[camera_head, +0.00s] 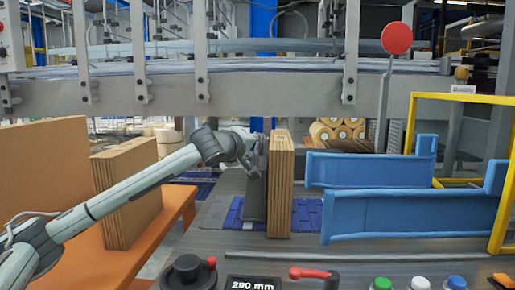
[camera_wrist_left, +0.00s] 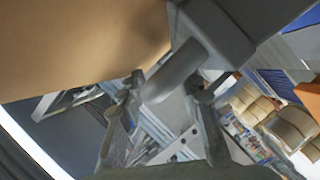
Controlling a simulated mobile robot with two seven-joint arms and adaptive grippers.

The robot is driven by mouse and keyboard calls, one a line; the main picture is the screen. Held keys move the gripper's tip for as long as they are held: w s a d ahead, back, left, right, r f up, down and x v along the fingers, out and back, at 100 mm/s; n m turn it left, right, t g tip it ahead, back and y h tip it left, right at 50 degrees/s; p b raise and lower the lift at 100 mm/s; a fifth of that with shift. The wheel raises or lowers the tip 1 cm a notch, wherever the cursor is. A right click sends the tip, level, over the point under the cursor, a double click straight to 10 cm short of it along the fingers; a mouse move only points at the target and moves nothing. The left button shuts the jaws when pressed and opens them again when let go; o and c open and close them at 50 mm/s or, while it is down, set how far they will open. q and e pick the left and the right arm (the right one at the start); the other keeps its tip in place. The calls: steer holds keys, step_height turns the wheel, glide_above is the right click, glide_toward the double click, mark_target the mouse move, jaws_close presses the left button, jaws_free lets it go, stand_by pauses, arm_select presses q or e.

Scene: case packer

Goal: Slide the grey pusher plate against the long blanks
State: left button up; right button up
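The grey pusher plate (camera_head: 254,195) is a thin, dark upright plate in the middle of the head view. The long blanks (camera_head: 280,190) are a tall, narrow brown stack standing upright just to its right. The two look very close, but I cannot tell whether they touch. My left gripper (camera_head: 251,163) is at the plate's upper part. In the left wrist view a grey rounded bar (camera_wrist_left: 176,75) juts from a grey block between the finger areas. Whether the fingers are closed on it is unclear. Brown board (camera_wrist_left: 75,45) fills that view's upper left. My right gripper is not in view.
Blue guides (camera_head: 365,172) stand right of the blanks, with a gap between. A yellow frame (camera_head: 462,97) is at the right. Another brown stack (camera_head: 127,195) stands on an orange table (camera_head: 180,205) at left. A control panel with knobs and a "290 mm" display (camera_head: 253,284) lies in front.

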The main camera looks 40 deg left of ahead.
arm_select(q)
steer(key=v, duration=0.8)
steer(key=shift+r, duration=0.1)
stand_by(0.3)
